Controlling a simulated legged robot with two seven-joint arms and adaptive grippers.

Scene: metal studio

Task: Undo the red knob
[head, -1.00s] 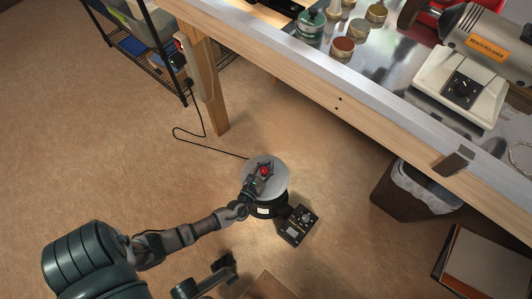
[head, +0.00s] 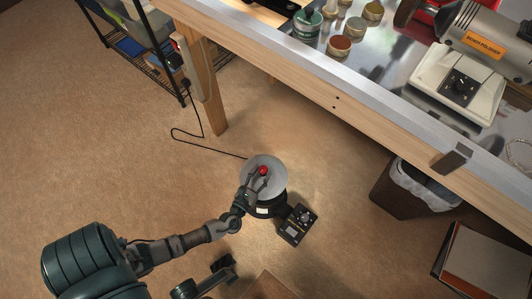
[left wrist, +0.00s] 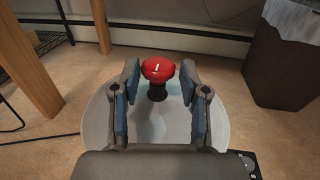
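The red knob (head: 263,171) stands at the centre of a round grey disc (head: 251,184) on a dark round machine on the floor. In the left wrist view the red knob (left wrist: 158,69) sits on a short black stem, upright above the disc (left wrist: 98,125). My left gripper (head: 258,182) reaches over the disc from the lower left. In the left wrist view my left gripper (left wrist: 159,84) is open, with its fingers on either side of the knob and visible gaps between.
A workbench (head: 300,82) stands above right. A lined bin (head: 409,193) is at the right. Floor on the left is clear.

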